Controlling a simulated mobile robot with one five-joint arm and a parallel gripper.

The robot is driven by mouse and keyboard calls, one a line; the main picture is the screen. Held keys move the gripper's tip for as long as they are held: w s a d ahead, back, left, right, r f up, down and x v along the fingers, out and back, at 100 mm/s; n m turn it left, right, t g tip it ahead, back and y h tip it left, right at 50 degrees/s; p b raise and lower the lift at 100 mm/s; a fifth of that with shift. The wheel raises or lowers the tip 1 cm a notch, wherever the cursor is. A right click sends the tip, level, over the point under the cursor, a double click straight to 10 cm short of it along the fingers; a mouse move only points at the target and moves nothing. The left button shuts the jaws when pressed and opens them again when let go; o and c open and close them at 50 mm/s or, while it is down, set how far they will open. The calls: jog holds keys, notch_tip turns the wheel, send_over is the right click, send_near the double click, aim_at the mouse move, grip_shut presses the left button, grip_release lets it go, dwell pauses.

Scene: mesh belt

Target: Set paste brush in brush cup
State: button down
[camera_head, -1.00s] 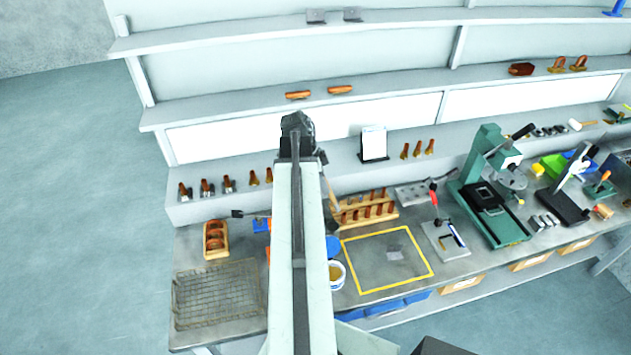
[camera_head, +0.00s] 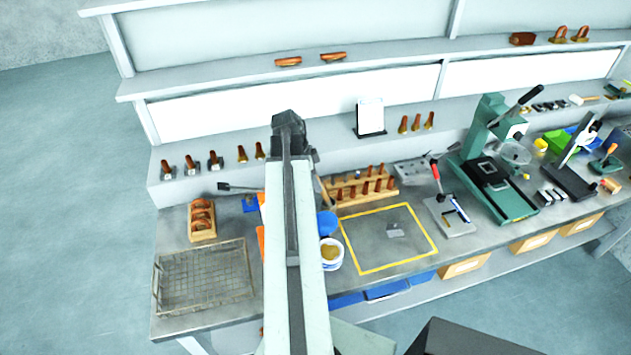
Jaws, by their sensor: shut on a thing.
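My gripper (camera_head: 292,140) is over the back of the bench, seen from behind along my arm; its fingertips are hidden. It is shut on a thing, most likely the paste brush. A thin tan stick (camera_head: 323,190), which looks like the brush handle, slants down just right of my wrist; its lower end and bristles cannot be made out. A blue round thing (camera_head: 327,222), perhaps the brush cup, stands below the stick, partly behind my arm. I cannot tell whether the stick touches it. A white tub of yellowish paste (camera_head: 331,254) stands just in front.
A wooden rack (camera_head: 362,188) of brown-handled tools stands right of the stick. A yellow-framed square (camera_head: 349,249) lies to the right, mostly clear. A wire basket (camera_head: 205,278) and wooden tray (camera_head: 202,235) are on the left. A green press (camera_head: 490,140) stands further right.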

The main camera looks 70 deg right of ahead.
jog(key=shift+f, duration=0.25)
jog(key=c, duration=1.3)
grip_release()
jog(key=w, duration=0.1)
jog(key=w+a, duration=0.1)
jog(key=w, duration=0.1)
jog(key=shift+a, duration=0.15)
